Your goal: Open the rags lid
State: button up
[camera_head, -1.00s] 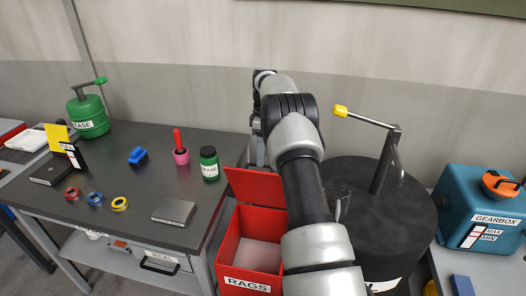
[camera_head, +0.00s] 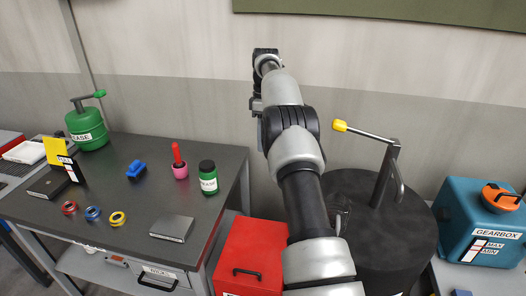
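The red rags bin stands on the floor right of the workbench, at the lower middle of the head view. Its red lid (camera_head: 250,250) lies down over the opening, with a black handle (camera_head: 246,272) near its front edge. The bin's inside is hidden, and its front label is almost cut off by the picture's edge. My grey and black arm passes just right of the lid and covers its right side. The arm reaches up and away, above and beyond the bin. My gripper's fingers cannot be made out at its far end, and nothing held shows.
The workbench (camera_head: 125,200) at left holds a green can, a green jar (camera_head: 208,177), a red-handled pink item (camera_head: 180,162), coloured rings and a grey block. A black drum (camera_head: 405,215) with a yellow-tipped crank stands right of my arm. A teal gearbox container (camera_head: 462,205) is farther right.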

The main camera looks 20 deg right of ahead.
jog(key=shift+r, duration=0.55)
